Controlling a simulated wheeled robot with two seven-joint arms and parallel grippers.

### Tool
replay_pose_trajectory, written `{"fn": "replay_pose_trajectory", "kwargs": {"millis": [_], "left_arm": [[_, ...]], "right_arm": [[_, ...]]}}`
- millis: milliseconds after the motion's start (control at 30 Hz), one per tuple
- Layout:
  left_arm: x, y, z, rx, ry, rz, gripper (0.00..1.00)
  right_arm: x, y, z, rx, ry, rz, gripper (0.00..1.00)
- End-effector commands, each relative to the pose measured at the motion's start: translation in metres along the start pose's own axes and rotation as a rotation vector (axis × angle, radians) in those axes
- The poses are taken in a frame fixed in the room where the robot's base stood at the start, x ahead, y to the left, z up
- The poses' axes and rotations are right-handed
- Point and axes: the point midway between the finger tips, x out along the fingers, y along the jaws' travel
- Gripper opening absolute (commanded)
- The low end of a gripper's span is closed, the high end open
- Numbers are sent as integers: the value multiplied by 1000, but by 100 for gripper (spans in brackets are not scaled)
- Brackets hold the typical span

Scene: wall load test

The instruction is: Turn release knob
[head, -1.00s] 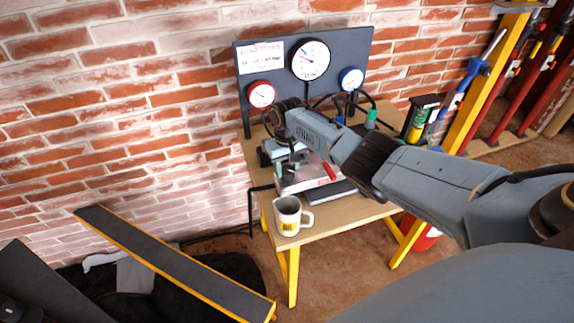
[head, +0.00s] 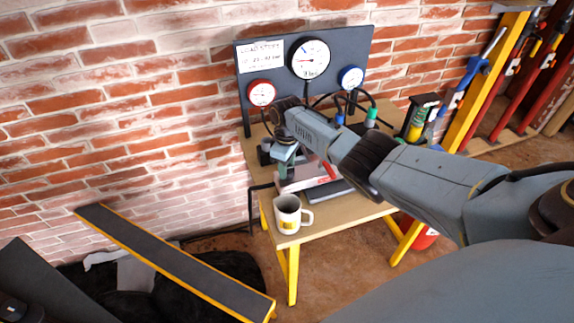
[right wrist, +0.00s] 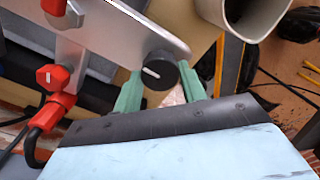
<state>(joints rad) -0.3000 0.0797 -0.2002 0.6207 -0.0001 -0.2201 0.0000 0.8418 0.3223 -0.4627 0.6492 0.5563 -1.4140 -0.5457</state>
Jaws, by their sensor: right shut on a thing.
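The release knob (right wrist: 158,70) is a black round knob with a white mark, on the edge of a pale metal plate (right wrist: 110,25) in the right wrist view. My right gripper (right wrist: 160,82) has one green finger on each side of the knob and is shut on it. In the head view my right gripper (head: 283,167) reaches down over the test unit (head: 305,178) on the bench, and the knob itself is hidden there. My left gripper is not in view.
A white mug (head: 287,217) stands at the bench's (head: 330,226) front left corner, close to the unit. Behind, a dark panel (head: 268,82) carries a large white gauge (head: 310,59), a red gauge (head: 262,93) and a blue one (head: 351,77). Hoses run behind my wrist.

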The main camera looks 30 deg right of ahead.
Motion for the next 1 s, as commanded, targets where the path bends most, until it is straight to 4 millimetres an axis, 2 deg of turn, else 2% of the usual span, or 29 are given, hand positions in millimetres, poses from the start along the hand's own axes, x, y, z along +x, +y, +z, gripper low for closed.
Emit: {"fn": "replay_pose_trajectory", "kwargs": {"millis": [500,533,667,1000], "left_arm": [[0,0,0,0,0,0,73],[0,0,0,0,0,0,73],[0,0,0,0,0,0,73],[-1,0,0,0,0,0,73]], "right_arm": [[0,0,-1,-18,2,0,18],[0,0,-1,-18,2,1,45],[0,0,-1,-17,1,0,62],[-3,0,0,-16,1,0,63]]}}
